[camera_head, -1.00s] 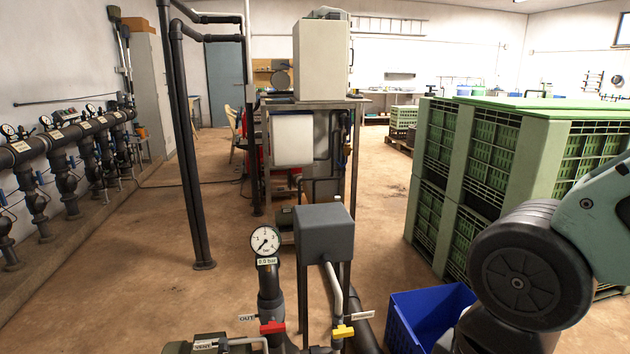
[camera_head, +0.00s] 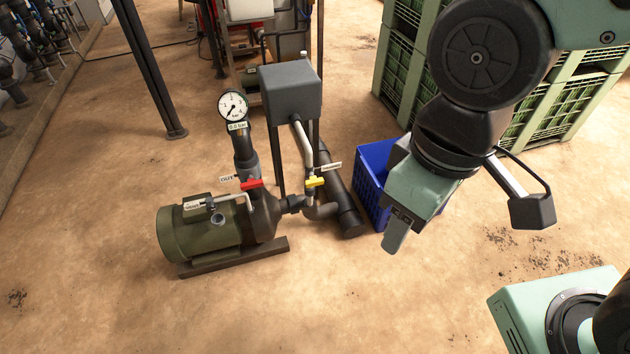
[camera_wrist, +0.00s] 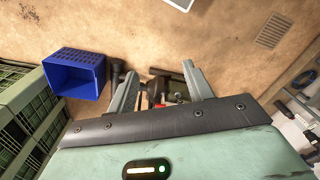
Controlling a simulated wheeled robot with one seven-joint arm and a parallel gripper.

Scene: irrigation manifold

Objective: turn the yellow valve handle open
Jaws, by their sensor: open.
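The yellow valve handle (camera_head: 314,181) is a small lever on the pipe beside the pump, below the grey box. A red handle (camera_head: 252,184) sits left of it near the pressure gauge (camera_head: 233,105). My gripper (camera_head: 394,240) hangs right of the yellow handle in the head view, apart from it and pointing down. In the wrist view my gripper (camera_wrist: 161,68) has its two fingers spread, with nothing held. Pump parts and a bit of red (camera_wrist: 160,105) show between the fingers. I cannot make out the yellow handle in the wrist view.
A green pump (camera_head: 205,232) stands on a base on the floor. The grey box (camera_head: 290,90) rises on posts behind the valve. A blue crate (camera_head: 370,172) stands close right of the pipes. Green crates (camera_head: 402,60) are stacked behind. The floor in front is clear.

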